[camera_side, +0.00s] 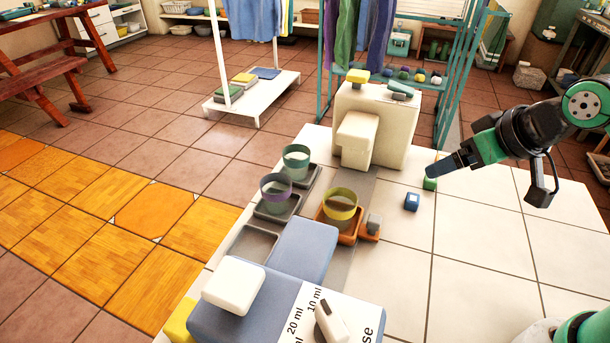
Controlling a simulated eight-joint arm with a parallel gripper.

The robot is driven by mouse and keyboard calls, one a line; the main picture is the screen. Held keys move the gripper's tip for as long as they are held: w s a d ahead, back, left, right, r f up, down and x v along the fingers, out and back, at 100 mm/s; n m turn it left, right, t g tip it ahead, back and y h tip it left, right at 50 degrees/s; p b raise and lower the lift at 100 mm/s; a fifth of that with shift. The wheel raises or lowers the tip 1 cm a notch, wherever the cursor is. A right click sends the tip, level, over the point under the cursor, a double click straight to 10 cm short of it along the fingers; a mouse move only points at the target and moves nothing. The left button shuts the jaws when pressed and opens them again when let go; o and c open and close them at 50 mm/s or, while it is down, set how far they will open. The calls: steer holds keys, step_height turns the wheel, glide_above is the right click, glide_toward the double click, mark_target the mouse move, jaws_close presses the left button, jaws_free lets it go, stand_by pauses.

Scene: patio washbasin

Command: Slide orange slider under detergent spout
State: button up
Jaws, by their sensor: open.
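The orange slider (321,221) is a shallow tray on a grey track (374,197), with an orange tab (369,237) and grey knob (374,222) on its right. A clear yellow-banded cup (341,205) stands in it. The track lies between a cream dispenser with a blocky spout (357,140) behind and a blue dispenser (235,318) with a blue overhang (303,248) in front. Which one holds detergent I cannot tell. My gripper (432,172) is open, right of and behind the slider, apart from it. Its dark fingers point left, by a small green block (430,184).
A purple-banded cup (276,190) and a green cup (296,162) stand on dark trays left of the track. An empty grey tray (252,243) is nearer. A small blue block (412,202) sits right of the slider. The white tiled top (490,260) is mostly clear rightward.

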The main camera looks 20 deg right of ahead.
steer(key=shift+a, duration=0.1)
steer(key=c, duration=0.3)
steer(key=n+g, duration=0.6)
steer(key=n, duration=0.2)
glide_above(375, 219)
steer(key=f, duration=0.2)
steer(key=d+f, duration=0.1)
steer(key=f, duration=0.1)
steer(key=shift+f, duration=0.1)
steer(key=shift+a+f+n+g, duration=0.25)
steer(key=shift+a+n+g, duration=0.05)
steer(key=shift+g, duration=0.2)
steer(key=shift+w+a+f, duration=0.1)
steer(key=shift+a+f, duration=0.1)
steer(key=shift+f, duration=2.8)
jaws_close()
